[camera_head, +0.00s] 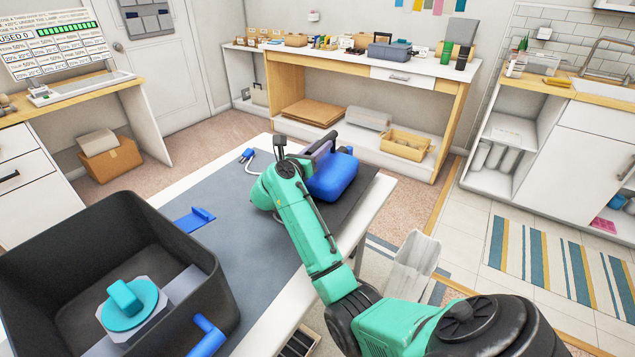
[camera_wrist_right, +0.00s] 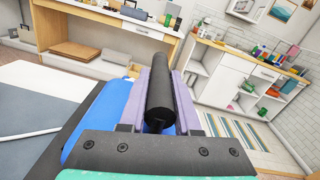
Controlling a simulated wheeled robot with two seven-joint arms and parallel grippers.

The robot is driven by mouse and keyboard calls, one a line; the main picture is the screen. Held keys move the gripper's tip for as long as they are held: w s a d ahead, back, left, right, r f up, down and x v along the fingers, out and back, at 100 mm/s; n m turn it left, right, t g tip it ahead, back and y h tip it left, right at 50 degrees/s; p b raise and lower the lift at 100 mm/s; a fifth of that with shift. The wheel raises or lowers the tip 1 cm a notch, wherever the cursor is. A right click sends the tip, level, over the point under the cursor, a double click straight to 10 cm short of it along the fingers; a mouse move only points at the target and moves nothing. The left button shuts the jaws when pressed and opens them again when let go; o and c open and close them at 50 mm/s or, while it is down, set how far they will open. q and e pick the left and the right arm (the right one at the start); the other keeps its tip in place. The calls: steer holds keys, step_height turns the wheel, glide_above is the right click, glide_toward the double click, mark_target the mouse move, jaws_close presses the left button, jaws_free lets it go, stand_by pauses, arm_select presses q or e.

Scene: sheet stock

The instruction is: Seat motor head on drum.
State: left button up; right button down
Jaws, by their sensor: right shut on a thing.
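The motor head looks to be the rounded blue body (camera_head: 335,177) with a black handle (camera_wrist_right: 160,85), at the far right of the work table. My right gripper (camera_head: 318,150) is over it, its lilac fingers shut on the handle. In the wrist view the blue body (camera_wrist_right: 84,140) shows below the fingers. Whether it touches the table is hidden. The drum looks to be the dark open tub (camera_head: 60,238) at the lower left, with blue latches (camera_head: 195,218) on its sides. A teal disc with a raised grip (camera_head: 125,298) lies inside it. My left gripper is not in view.
The grey mat (camera_head: 235,215) on the white-edged table is mostly clear between tub and motor head. A pale cable with a blue plug (camera_head: 247,155) lies behind my right arm. A shelved bench (camera_head: 345,62) stands at the back, beyond open floor.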

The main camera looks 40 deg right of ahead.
steer(key=shift+r+p, duration=1.2)
steer(key=shift+r, duration=0.9)
